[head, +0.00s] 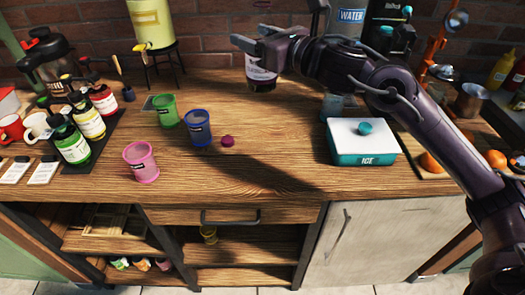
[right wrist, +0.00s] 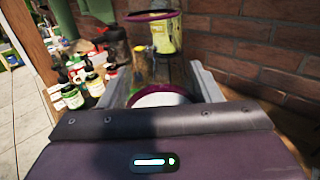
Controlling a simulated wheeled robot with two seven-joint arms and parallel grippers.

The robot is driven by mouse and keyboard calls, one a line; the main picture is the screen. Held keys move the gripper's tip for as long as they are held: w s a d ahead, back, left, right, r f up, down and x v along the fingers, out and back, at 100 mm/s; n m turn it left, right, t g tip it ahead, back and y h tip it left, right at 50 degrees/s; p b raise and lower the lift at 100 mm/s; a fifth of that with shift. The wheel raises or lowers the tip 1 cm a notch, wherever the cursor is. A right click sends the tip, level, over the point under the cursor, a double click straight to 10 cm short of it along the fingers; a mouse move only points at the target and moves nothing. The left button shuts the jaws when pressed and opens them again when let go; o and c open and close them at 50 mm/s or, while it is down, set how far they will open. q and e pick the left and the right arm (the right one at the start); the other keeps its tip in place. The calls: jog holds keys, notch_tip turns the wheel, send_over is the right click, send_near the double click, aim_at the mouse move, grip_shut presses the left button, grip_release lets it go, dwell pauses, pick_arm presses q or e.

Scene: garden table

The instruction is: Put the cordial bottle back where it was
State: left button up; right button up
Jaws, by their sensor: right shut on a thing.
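My right gripper (head: 256,40) is at the back middle of the table, shut on a dark purple bottle (head: 262,76) with a pale label. The bottle is below the fingers and partly hidden by them. In the right wrist view its rounded purple and white part (right wrist: 162,97) shows between the two fingers. I cannot tell whether its base touches the table. A green bottle (head: 70,143), a yellow bottle (head: 89,123) and a red bottle (head: 104,101) stand in a row on a dark tray (head: 100,143) at the left. My left gripper is not in view.
Green (head: 165,110), blue (head: 198,128) and pink (head: 141,161) cups stand between tray and gripper. A purple blob (head: 228,141) lies beside the blue cup. A yellow dispenser (head: 151,22) stands behind. An ice box (head: 362,158) is at right. The table's front middle is clear.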

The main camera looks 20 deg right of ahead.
notch_tip(320, 180, down, 20)
jog(key=p, duration=0.1)
jog(key=shift+r+p, duration=0.2)
jog(key=shift+p, duration=0.15)
jog(key=shift+f, duration=0.2)
jog(key=o, duration=1.3)
